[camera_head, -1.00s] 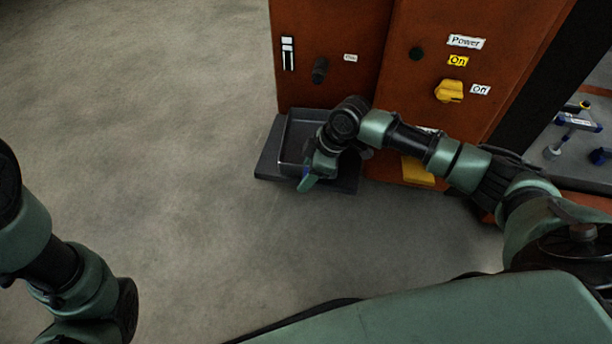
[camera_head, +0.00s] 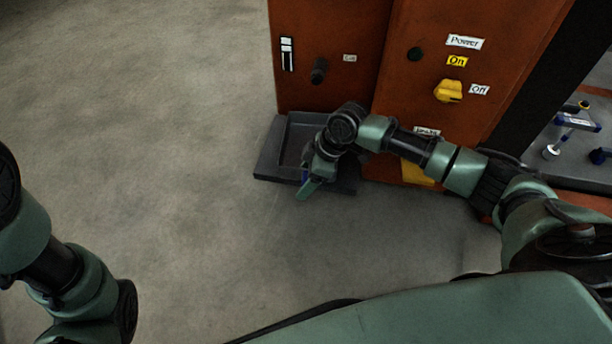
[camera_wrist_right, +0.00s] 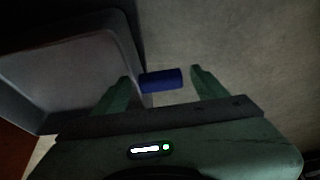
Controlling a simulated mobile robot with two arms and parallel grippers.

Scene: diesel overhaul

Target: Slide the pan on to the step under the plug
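The grey pan (camera_head: 293,143) lies on the dark step (camera_head: 268,165) at the foot of the orange housing. The black plug (camera_head: 319,70) sticks out of the housing above the pan. My right gripper (camera_head: 309,184) is low at the pan's near side, and my wrist hides part of the pan. In the right wrist view the pan (camera_wrist_right: 75,70) is at the left. Its blue handle (camera_wrist_right: 161,80) lies between the fingers of my right gripper (camera_wrist_right: 160,82), with gaps beside it, so the gripper looks open around it. My left gripper is out of view.
The orange housing (camera_head: 420,110) rises behind the step, with a yellow switch (camera_head: 448,91) and labels. A grey bench with blue-handled tools (camera_head: 578,122) stands at the right. The floor (camera_head: 170,120) at the left and in front is clear.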

